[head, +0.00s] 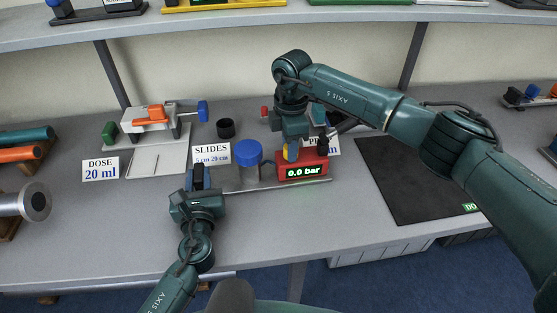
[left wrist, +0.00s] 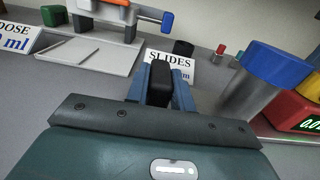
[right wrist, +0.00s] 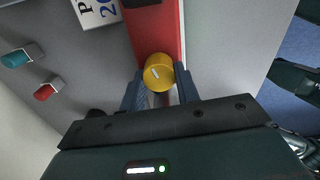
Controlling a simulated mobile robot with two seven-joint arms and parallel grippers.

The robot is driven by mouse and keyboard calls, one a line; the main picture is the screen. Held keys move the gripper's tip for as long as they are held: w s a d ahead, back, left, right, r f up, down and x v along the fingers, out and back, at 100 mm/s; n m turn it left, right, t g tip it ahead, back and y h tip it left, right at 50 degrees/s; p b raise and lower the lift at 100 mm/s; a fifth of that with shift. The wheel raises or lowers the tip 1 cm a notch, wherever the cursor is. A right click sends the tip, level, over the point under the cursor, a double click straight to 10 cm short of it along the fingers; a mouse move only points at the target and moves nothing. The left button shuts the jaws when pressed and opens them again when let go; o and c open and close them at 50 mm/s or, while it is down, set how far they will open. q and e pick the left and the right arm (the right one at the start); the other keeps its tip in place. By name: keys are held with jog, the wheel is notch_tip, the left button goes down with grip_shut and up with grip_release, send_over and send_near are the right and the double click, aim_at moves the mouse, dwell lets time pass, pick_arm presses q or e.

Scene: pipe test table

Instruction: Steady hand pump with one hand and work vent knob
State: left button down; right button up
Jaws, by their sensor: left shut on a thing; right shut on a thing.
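The hand pump has a grey cylinder with a blue cap (head: 248,152) and a red body (head: 315,160) whose display reads 0.0 bar. The cylinder also shows at right in the left wrist view (left wrist: 253,98). My left gripper (head: 199,178) is shut on a black block (left wrist: 161,82) at the pump's left end. My right gripper (head: 291,148) comes down from above and is shut on the yellow vent knob (right wrist: 158,72) on the red body. In the head view the knob (head: 292,153) is partly hidden by the gripper.
A clamp with an orange lever (head: 157,112) stands behind left, near the DOSE card (head: 101,168). The SLIDES card (head: 212,155) and a black cup (head: 226,127) are behind the pump. A dark mat (head: 410,185) lies to the right. A shelf (head: 220,25) crosses above.

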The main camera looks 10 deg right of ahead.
jog(key=m, duration=0.3)
jog(key=shift+w, duration=0.1)
jog(key=o, duration=1.2)
notch_tip(320, 180, up, 15)
dwell(0.3)
pick_arm(q)
jog(key=c, duration=1.1)
grip_release()
